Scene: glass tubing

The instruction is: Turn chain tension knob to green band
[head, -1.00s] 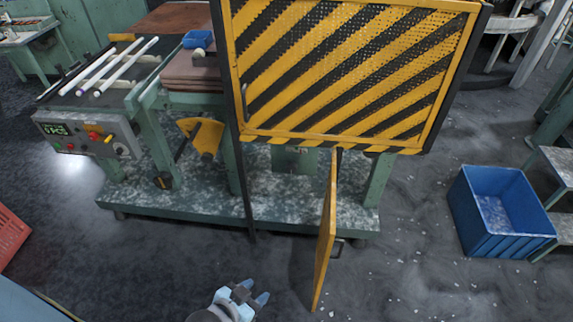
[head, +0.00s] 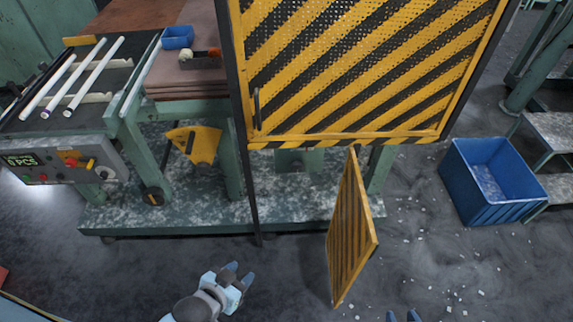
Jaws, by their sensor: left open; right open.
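A round dark knob or wheel (head: 153,195) with an orange-brown centre sits low on the green machine frame, at the left. I cannot be sure it is the chain tension knob, and no green band can be made out. Another pale round knob (head: 105,173) is at the right end of the grey control panel (head: 55,163). My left gripper (head: 240,276) is open and empty over the floor in front of the machine, apart from it. Only the fingertips of my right gripper (head: 403,317) show at the bottom edge, apart and empty.
A yellow-black striped door (head: 352,235) stands swung out below the striped mesh guard (head: 350,70), between my grippers. A blue bin (head: 490,182) is on the floor at the right. Glass tubes (head: 95,78) lie on the table at upper left.

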